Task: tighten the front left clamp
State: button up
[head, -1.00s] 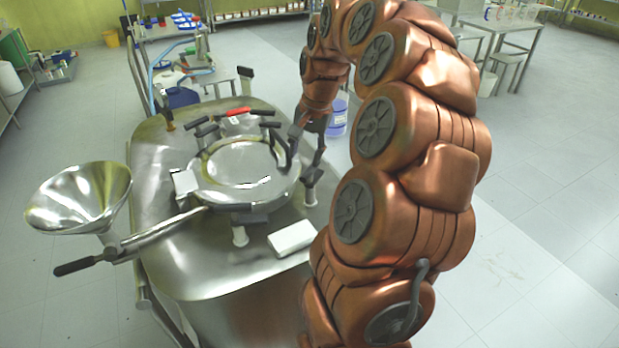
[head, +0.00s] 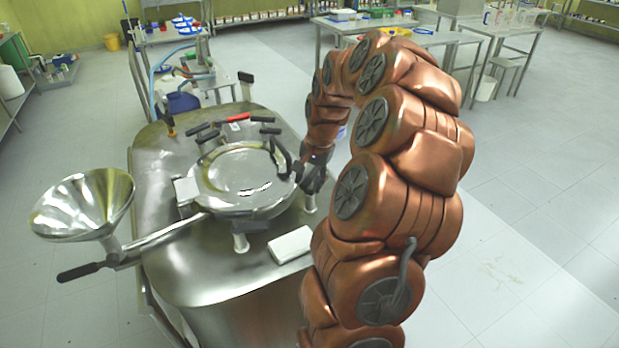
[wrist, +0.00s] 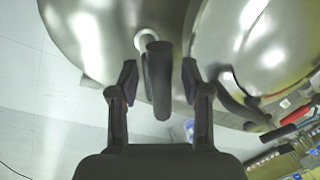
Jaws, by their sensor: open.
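The round steel lid (head: 243,170) sits on top of the reactor (head: 160,255) in the head view, with several dark clamps around its rim. My gripper (head: 308,172) is at the right side of the lid, beside a curved dark clamp (head: 280,158). In the wrist view my gripper (wrist: 160,82) is open, its two fingers apart on either side of a dark upright clamp handle (wrist: 158,85). A gap shows between the handle and each finger. Which clamp is the front left one I cannot tell for sure.
A steel funnel (head: 84,203) on a pipe with a black handle (head: 78,272) juts out at the left. A white block (head: 290,245) lies on the reactor's near right top. A red handle (head: 238,118) is at the lid's far side. The floor to the right is clear.

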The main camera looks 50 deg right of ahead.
jog(key=shift+c, duration=0.4)
grip_shut()
jog(key=shift+f+n+b, duration=0.1)
jog(key=shift+n+b, duration=0.2)
jog(key=n+b, duration=0.3)
jog(key=shift+f+y, duration=0.1)
jog(key=shift+y, duration=0.3)
jog(key=n+g+b, duration=0.1)
jog(key=n+b, duration=0.1)
jog(key=n, duration=0.3)
jog(key=shift+d+n+y+b, duration=0.1)
jog(key=shift+n+y+b, duration=0.2)
jog(key=shift+n+b, duration=0.1)
jog(key=n, duration=0.3)
jog(key=n+g, duration=0.1)
jog(key=n, duration=0.1)
jog(key=shift+d+r, duration=0.1)
jog(key=shift+r, duration=0.15)
jog(key=shift+s+n+g, duration=0.1)
jog(key=shift+n+g, duration=0.3)
jog(key=shift+n, duration=1.3)
jog(key=shift+f, duration=0.1)
